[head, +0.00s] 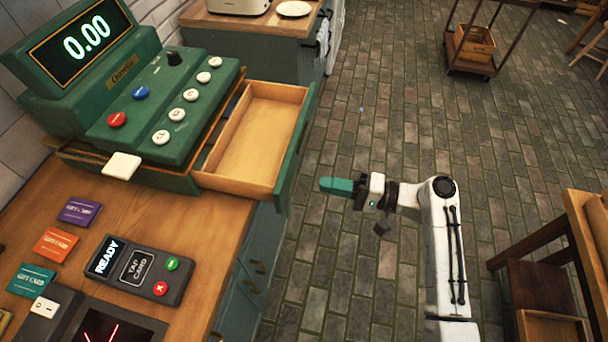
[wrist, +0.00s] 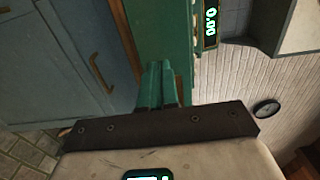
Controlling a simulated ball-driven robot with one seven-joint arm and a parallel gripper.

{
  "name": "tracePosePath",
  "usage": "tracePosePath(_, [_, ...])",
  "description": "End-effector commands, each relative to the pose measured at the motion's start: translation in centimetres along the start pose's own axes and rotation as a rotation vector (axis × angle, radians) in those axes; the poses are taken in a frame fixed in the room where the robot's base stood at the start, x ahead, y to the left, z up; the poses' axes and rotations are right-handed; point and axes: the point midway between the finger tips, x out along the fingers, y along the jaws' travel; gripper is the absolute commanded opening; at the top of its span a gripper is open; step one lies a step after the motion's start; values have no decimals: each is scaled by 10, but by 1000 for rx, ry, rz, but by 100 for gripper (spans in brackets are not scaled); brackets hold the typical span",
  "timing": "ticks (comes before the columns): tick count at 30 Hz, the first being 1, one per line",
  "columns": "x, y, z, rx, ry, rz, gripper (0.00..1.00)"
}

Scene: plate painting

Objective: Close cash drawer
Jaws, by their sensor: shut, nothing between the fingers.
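The green cash register (head: 130,95) stands on the wooden counter, its display reading 0.00. Its cash drawer (head: 255,135) is pulled out to the right, with a bare wooden inside and a green front panel (head: 296,145). My gripper (head: 325,184) is to the right of the drawer front, apart from it in the head view, with its teal fingers pointing left. The fingers are together and empty. In the wrist view my gripper (wrist: 158,70) points at the green drawer front (wrist: 158,30), and the gap between them is hard to judge.
The counter (head: 180,215) holds a card reader (head: 138,270), several gift cards (head: 80,211) and a scanner. Brick floor lies open right of the counter. A wooden chair (head: 540,290) stands at lower right, and a cart (head: 475,45) with a crate at the back.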

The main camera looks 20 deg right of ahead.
Motion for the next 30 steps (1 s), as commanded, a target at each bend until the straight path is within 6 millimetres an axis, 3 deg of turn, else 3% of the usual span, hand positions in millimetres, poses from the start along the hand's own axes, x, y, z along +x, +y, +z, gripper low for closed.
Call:
tracePosePath(3, [24, -2, 1, 1, -4, 1, 0])
tracePosePath(9, [52, -2, 0, 0, -2, 1, 0])
tracePosePath(15, [64, 0, 0, 0, 0, 1, 0])
tracePosePath(26, [65, 1, 0, -1, 0, 1, 0])
tracePosePath(30, [82, 2, 0, -2, -4, 1, 0])
